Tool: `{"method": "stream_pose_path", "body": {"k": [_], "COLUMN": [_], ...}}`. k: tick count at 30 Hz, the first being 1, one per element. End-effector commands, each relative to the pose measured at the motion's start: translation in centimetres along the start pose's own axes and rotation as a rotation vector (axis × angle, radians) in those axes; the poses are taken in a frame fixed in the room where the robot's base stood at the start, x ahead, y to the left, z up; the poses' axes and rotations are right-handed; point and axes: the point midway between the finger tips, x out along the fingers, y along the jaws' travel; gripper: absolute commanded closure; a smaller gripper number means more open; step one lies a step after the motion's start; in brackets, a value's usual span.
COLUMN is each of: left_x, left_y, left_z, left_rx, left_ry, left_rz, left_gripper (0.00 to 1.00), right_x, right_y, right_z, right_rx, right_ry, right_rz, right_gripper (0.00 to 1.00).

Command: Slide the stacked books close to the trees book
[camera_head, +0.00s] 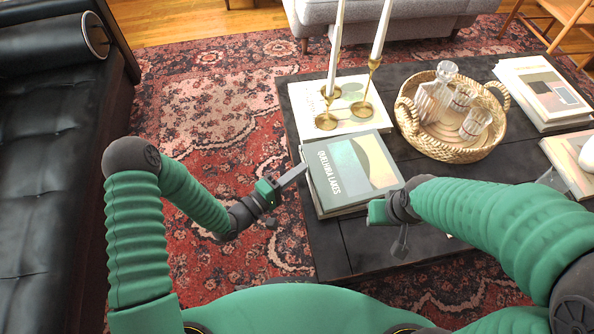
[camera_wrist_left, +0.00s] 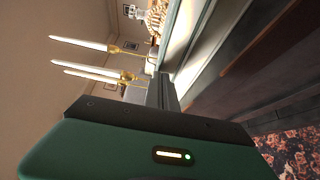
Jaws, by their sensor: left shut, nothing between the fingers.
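The stacked books (camera_head: 352,170), topped by a green-grey cover reading "Quelhira Lakes", lie on the front left of the dark table (camera_head: 345,245). My left gripper (camera_head: 303,168) is shut and empty, with its tip at the stack's left side; I cannot tell whether it touches. In the left wrist view the shut fingers (camera_wrist_left: 163,92) point toward a book edge (camera_wrist_left: 185,40). My right gripper (camera_head: 400,245) is near the stack's lower right corner, fingers angled down; its opening is unclear. No cover is legible as the trees book; a pale book (camera_head: 302,100) lies behind the stack.
A brass candle holder (camera_head: 327,121) with white candles stands on the pale book. A wicker tray (camera_head: 450,150) with a decanter and glasses is right of it. More books (camera_head: 540,95) lie at the far right. Bare tabletop shows in front of the stack.

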Motion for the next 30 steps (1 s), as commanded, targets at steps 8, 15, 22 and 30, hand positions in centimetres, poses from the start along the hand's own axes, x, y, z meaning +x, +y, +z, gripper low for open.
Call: {"method": "stream_pose_path", "body": {"k": [8, 15, 22, 30], "left_x": [1.4, 1.1, -3.0, -11.0], "left_y": [0.0, 0.1, 0.3, 0.2], "left_z": [1.4, 1.4, 1.2, 1.2], "left_rx": [-0.002, -0.001, -0.004, -0.005], "left_ry": [-0.003, -0.001, 0.003, 0.004], "left_rz": [0.0, 0.0, -0.004, -0.003], "left_gripper": [1.0, 1.0, 1.0, 1.0], "right_x": [-0.7, -0.8, -2.4, -4.5], "right_y": [0.0, 0.0, 0.0, 0.0], "right_z": [-0.2, -0.2, -0.6, -1.1], "right_rx": [0.0, 0.0, 0.0, 0.0], "right_ry": [0.0, 0.0, 0.0, 0.0], "right_rz": [0.0, 0.0, 0.0, 0.0], "right_gripper": [0.64, 0.64, 0.64, 0.64]}}
